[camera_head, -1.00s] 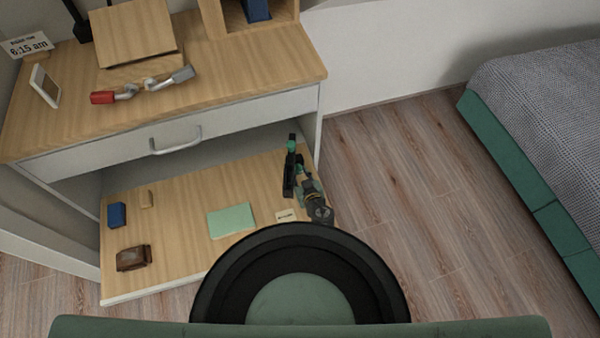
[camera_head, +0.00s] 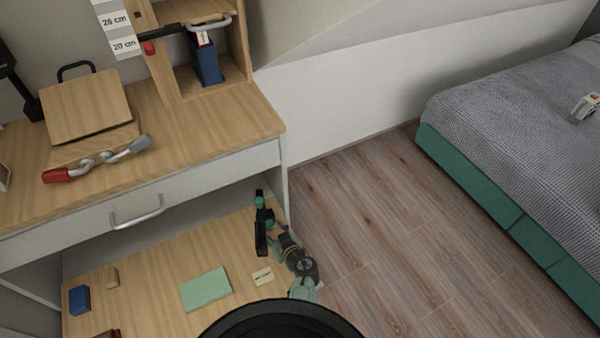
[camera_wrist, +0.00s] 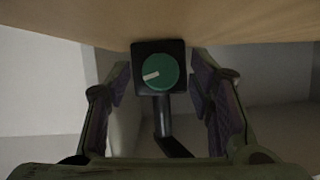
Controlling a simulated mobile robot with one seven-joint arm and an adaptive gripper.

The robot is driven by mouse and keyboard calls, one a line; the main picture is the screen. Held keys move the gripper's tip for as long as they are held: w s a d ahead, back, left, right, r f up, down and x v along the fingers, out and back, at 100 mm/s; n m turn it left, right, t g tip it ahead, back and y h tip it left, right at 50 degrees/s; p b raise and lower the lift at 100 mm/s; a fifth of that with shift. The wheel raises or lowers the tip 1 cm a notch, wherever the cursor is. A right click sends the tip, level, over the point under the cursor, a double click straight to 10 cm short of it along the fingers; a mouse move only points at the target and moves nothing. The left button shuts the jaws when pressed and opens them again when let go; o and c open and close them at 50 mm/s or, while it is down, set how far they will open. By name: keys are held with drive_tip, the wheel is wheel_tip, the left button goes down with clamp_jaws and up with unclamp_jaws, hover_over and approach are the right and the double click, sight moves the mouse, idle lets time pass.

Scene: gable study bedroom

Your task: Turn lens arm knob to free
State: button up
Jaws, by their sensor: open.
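In the wrist view a round green knob (camera_wrist: 166,66) with a white pointer mark sits on a black square block (camera_wrist: 140,49). The pointer points left and slightly down. A black rod (camera_wrist: 163,122) runs down from the block and bends right. My gripper (camera_wrist: 159,78) is open, with one finger left of the knob and one right, gaps on both sides; nothing is held. In the head view a dark green-and-black assembly (camera_head: 285,245) stands at the right edge of the lower pull-out board; I cannot clearly separate arm from fixture there, and the knob face is not discernible.
The lower board (camera_head: 150,285) holds a green pad (camera_head: 206,289), a small label card (camera_head: 263,276) and a blue block (camera_head: 79,299). The desk top (camera_head: 215,125) with a drawer handle (camera_head: 137,213) overhangs it. Open floor (camera_head: 370,220) and a bed (camera_head: 500,130) lie right.

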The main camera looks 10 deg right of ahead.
drive_tip(key=shift+d+f+m+y+b, duration=0.15)
drive_tip(key=shift+f+m+y+b, duration=0.25)
drive_tip(key=shift+b, duration=0.35)
drive_tip(key=r+p, duration=0.1)
drive_tip(key=s+r+p, duration=0.1)
drive_tip(key=shift+d+p, duration=0.15)
drive_tip(key=shift+p, duration=0.2)
drive_tip(key=p+v, duration=0.8)
drive_tip(key=v, duration=0.1)
drive_tip(key=shift+s+d+r, duration=0.1)
drive_tip(key=shift+s+r, duration=0.05)
drive_tip(key=shift+s, duration=0.2)
drive_tip(key=w+d+r+t+h, duration=0.3)
drive_tip(key=w+r, duration=0.5)
drive_tip(key=r, duration=0.4)
drive_tip(key=w+d+r+m+t+h, duration=0.1)
drive_tip(key=w+d+r+t+h, duration=0.2)
drive_tip(key=r, duration=0.9)
drive_tip(key=w+d+b, duration=0.1)
drive_tip(key=w+d, duration=0.2)
drive_tip(key=w, duration=0.1)
drive_tip(key=shift+w+t, duration=0.3)
drive_tip(key=shift+w, duration=0.1)
drive_tip(key=shift+d, duration=0.15)
